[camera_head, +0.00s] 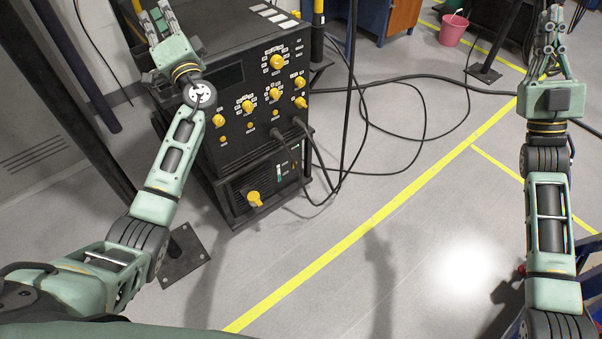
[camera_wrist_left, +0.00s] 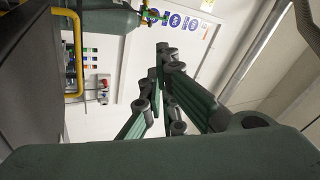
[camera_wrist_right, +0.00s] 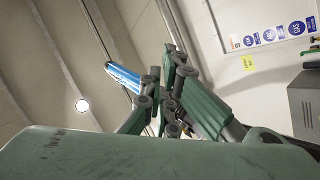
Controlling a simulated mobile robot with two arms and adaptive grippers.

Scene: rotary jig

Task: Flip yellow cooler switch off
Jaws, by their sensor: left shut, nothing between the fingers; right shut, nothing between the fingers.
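The black welding machine (camera_head: 235,110) stands left of centre in the head view, with several yellow knobs on its front panel. The yellow cooler switch (camera_head: 254,198) is on the lower black unit, below the main panel; which way it is turned I cannot tell. My left gripper (camera_head: 152,18) is shut and empty, raised at the machine's upper left, well above the switch. It also shows in the left wrist view (camera_wrist_left: 163,50). My right gripper (camera_head: 550,20) is shut and empty at the far right, away from the machine; it also shows in the right wrist view (camera_wrist_right: 170,55).
Black cables (camera_head: 415,125) loop from the machine's front right across the floor. A yellow floor line (camera_head: 375,220) runs diagonally. A pink bucket (camera_head: 453,30) stands at the back. A dark post with a base plate (camera_head: 183,255) stands left of the machine. Floor before the switch is clear.

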